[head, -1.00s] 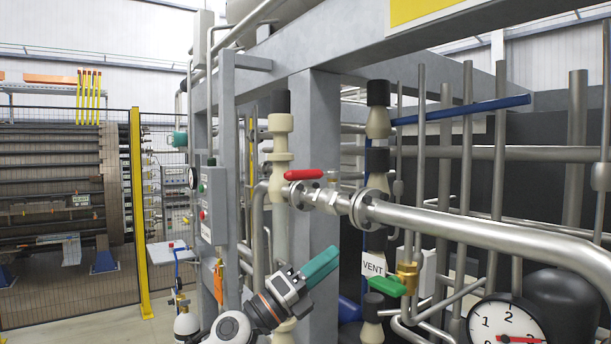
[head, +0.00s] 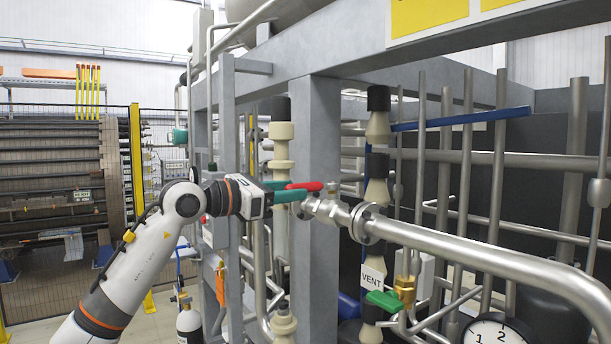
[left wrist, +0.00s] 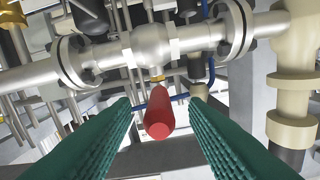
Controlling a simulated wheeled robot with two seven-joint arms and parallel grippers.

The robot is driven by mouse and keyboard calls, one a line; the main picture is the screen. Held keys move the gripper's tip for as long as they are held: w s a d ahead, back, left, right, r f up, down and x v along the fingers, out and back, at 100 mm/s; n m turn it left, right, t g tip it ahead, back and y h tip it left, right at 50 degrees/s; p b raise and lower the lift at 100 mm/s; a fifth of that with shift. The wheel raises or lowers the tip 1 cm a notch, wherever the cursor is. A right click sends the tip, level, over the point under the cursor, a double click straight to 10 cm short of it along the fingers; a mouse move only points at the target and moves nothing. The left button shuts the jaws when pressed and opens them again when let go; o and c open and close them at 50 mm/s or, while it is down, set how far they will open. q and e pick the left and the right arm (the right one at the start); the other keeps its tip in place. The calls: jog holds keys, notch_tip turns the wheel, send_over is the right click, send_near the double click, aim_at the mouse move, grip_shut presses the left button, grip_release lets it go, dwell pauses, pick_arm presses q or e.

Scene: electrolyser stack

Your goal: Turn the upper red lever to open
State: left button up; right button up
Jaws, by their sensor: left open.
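The upper red lever (head: 307,186) sits on a steel ball valve (head: 326,211) in the upper pipe. It points left, roughly along the pipe, in the head view. My left gripper (head: 298,192) has teal fingers beside the lever's free end and partly hides it. In the left wrist view the red lever (left wrist: 160,117) points towards the camera, between the open teal fingers (left wrist: 159,104). A gap shows on both sides of it, so neither finger appears to touch it. The valve body (left wrist: 154,45) is just beyond. My right gripper is not in view.
A green lever (head: 383,301) on a brass valve (head: 405,288) is below, by a VENT label (head: 372,279). A cream flanged pipe (head: 281,150) stands close behind my left gripper. A grey post (head: 316,130) is behind the valve. A gauge (head: 490,331) is lower right.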

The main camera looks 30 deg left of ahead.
aim_at(302, 187)
pick_arm(q)
jog(key=p+x, duration=0.1)
jog(key=x, duration=0.2)
jog(key=shift+w+d+r+p, duration=0.15)
jog(key=shift+w+d+p, duration=0.05)
jog(key=shift+w+p, duration=0.15)
jog(key=shift+w+d, duration=0.15)
jog(key=shift+w, duration=0.2)
jog(key=shift+c, duration=0.2)
grip_shut()
